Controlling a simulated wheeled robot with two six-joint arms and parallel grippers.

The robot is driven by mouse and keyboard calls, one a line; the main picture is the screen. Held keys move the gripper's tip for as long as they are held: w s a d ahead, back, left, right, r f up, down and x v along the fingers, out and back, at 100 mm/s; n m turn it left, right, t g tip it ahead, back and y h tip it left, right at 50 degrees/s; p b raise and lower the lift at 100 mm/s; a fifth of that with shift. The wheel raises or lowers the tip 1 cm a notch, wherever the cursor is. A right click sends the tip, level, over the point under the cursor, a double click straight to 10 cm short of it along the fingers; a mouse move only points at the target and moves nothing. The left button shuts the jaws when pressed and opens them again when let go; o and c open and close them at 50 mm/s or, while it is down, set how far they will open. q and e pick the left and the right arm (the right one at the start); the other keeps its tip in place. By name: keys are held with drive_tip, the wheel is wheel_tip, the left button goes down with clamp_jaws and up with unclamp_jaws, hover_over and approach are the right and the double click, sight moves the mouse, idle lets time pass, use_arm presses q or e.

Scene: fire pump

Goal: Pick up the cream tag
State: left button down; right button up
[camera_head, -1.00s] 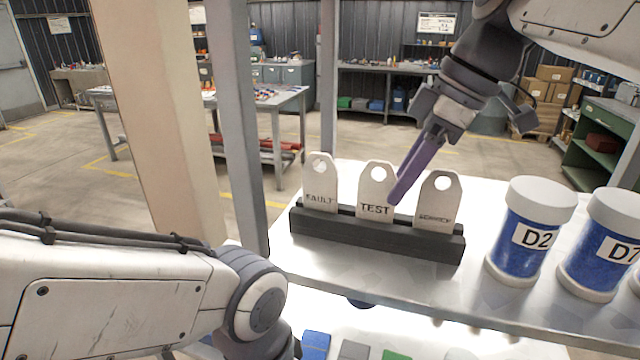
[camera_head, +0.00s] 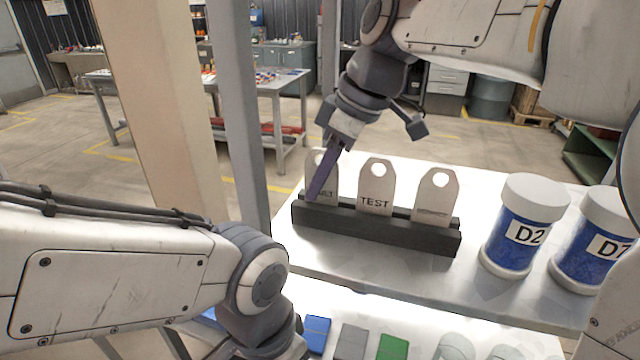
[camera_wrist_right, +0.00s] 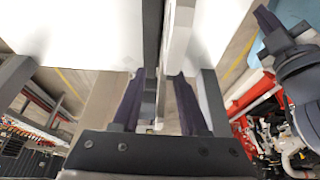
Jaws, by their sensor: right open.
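Three pale cream-grey tags, each with a round hole, stand upright in a black slotted rack (camera_head: 375,228) on the shelf. The left tag (camera_head: 327,178) is partly hidden behind my right gripper. The middle tag (camera_head: 375,187) reads TEST, and the right tag (camera_head: 436,196) has small, unclear lettering. My right gripper (camera_head: 313,195) is open, angled down, its purple fingers in front of the left tag. Whether they straddle it is unclear. Its two fingers (camera_wrist_right: 158,102) show apart in the right wrist view.
A blue jar marked D2 (camera_head: 525,228) and another blue jar (camera_head: 592,240) stand right of the rack on the white shelf. A grey post (camera_head: 238,110) rises left of the rack. Blue, grey and green blocks (camera_head: 392,346) lie on the lower level.

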sight(322, 153)
clamp_jaws()
idle(0.3)
drive_tip(key=shift+r, duration=0.55)
wheel_tip(322, 153, up, 2)
drive_tip(key=shift+r, duration=0.15)
drive_tip(key=s+d+b, duration=0.2)
drive_tip(key=s+b, duration=0.5)
drive_tip(key=s, duration=0.1)
drive_tip(key=s+d+b, duration=0.2)
drive_tip(key=s+b, duration=0.5)
drive_tip(key=s, duration=0.2)
drive_tip(key=shift+s+d, duration=0.2)
drive_tip(key=shift+d, duration=0.1)
